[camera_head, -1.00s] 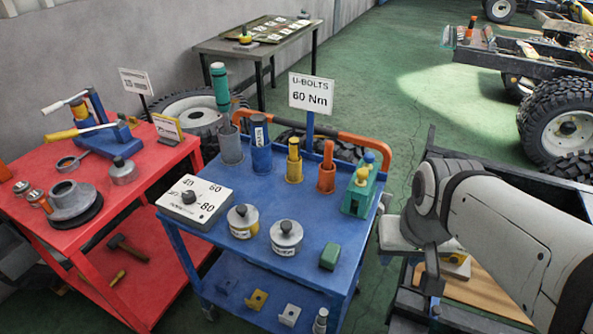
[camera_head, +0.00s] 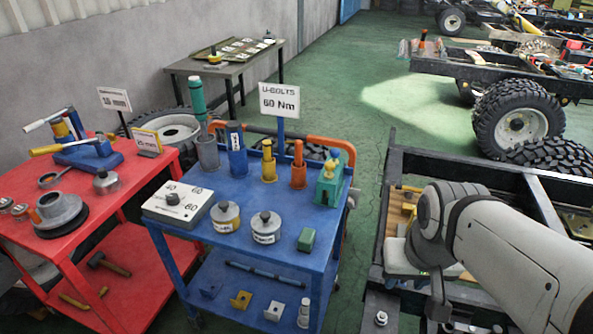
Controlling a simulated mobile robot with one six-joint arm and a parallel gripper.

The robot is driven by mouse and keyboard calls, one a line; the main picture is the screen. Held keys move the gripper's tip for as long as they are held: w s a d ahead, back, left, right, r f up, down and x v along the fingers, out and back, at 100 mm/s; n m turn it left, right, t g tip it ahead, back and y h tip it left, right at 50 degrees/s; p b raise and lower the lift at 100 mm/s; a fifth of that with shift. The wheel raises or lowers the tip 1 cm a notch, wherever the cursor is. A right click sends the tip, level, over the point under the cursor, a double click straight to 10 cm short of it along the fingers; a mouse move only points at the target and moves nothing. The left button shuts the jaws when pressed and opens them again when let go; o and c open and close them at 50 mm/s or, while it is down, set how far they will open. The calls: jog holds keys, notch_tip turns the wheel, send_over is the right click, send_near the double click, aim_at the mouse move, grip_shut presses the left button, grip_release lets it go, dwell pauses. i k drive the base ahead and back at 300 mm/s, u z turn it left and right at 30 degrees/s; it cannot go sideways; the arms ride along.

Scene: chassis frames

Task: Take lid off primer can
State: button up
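Two small round cans stand on the blue cart's top: one with a yellowish band (camera_head: 225,217) and, to its right, one with a white label (camera_head: 265,228). Each has a grey lid with a dark knob, seated on it. The label writing is too small to read, so I cannot tell which is the primer can. My gripper (camera_head: 439,300) hangs low at the right over the dark chassis frame, well right of the cart and apart from both cans. Its fingertips are too small and dark to show whether they are open or shut.
The blue cart (camera_head: 222,250) also carries a white dial box (camera_head: 178,206), upright cylinders behind, a green block (camera_head: 306,239) and a green-yellow tool (camera_head: 329,185). An orange handle and U-BOLTS sign (camera_head: 279,98) rise behind. A red cart (camera_head: 92,218) stands left; the chassis frame (camera_head: 500,160) lies right.

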aim_at(264, 221)
jog(key=z, duration=2.35)
jog(key=k, duration=1.45)
jog(key=u, duration=2.4)
jog(key=i, duration=1)
jog(key=u, duration=0.05)
